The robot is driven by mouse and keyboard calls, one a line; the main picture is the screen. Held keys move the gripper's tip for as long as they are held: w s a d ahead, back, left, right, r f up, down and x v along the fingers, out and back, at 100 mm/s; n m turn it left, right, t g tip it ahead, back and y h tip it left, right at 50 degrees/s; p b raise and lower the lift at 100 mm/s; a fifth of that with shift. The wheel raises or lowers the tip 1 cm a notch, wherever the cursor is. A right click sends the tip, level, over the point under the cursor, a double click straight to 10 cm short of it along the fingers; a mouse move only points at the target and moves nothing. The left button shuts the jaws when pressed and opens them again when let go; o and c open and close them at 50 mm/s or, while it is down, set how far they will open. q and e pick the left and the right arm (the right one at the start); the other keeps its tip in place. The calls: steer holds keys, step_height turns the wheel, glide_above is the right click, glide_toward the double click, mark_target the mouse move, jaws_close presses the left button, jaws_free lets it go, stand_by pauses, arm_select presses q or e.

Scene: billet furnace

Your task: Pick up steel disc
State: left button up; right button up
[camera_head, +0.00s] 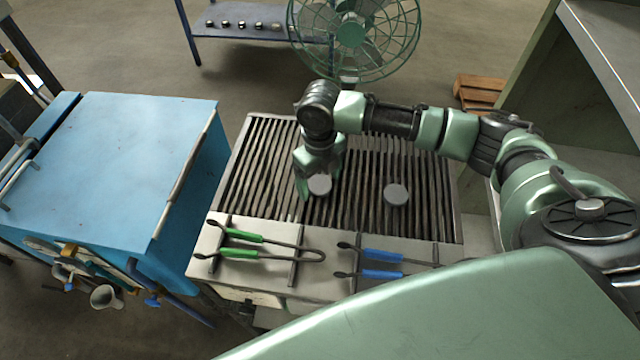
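Two grey steel discs show in the head view. One disc (320,184) is at the middle of the dark slatted grate (268,150). The other disc (396,194) lies flat on the slats to its right, with nothing touching it. My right gripper (319,181) points down at the first disc. Its fingers stand apart, one at the disc's left side and one at its upper right. I cannot tell whether they press on the disc, or whether it rests on the slats. My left gripper is not in view.
Green-handled tongs (240,246) and blue-handled tongs (382,264) lie on the ledge before the grate. A blue cabinet (120,150) stands at the left. Behind are a green fan (350,32) and a blue shelf (232,20) with small pieces.

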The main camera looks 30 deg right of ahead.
steer(key=c, duration=1.5)
jaws_close()
steer(key=shift+r, duration=0.1)
